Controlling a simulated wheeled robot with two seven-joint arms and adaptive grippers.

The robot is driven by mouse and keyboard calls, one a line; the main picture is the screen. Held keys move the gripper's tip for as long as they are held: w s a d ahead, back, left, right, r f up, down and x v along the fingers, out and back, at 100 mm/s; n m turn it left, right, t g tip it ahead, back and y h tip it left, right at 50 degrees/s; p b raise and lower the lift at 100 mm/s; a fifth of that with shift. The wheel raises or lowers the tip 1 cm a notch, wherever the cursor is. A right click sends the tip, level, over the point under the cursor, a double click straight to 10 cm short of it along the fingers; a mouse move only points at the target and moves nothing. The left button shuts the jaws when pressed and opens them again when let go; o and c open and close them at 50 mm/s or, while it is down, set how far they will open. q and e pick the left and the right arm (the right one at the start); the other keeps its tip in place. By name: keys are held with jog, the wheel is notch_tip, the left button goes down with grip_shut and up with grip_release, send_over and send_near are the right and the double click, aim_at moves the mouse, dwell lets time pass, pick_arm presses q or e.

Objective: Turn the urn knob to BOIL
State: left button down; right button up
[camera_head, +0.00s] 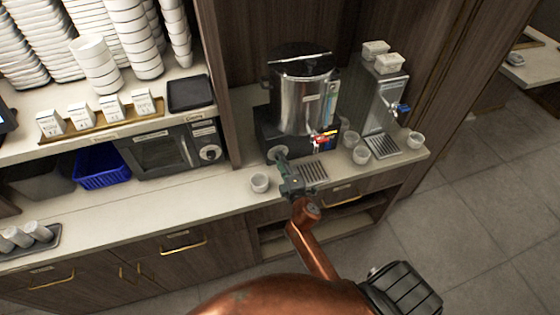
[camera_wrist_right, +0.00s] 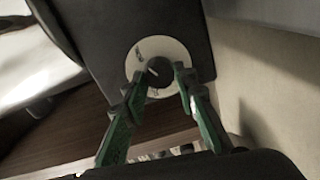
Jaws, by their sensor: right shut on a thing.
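The steel urn (camera_head: 303,108) with a black lid stands on a black base on the counter. Its round white dial (camera_head: 277,152) is on the front of the base, at the left. In the right wrist view the dial (camera_wrist_right: 141,60) surrounds the dark urn knob (camera_wrist_right: 157,72). A light pointer mark on the knob slants to the upper left; the small dial lettering is too blurred to read surely. My right gripper (camera_head: 282,163) is at the dial, its two green-sided fingers (camera_wrist_right: 158,82) shut on the knob, one on each side. My left gripper is out of view.
A microwave (camera_head: 165,149) sits to the left. The front left counter is mostly clear.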

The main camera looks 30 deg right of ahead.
jog(key=o, duration=1.2)
jog(key=shift+c, duration=0.2)
jog(key=v, duration=1.2)
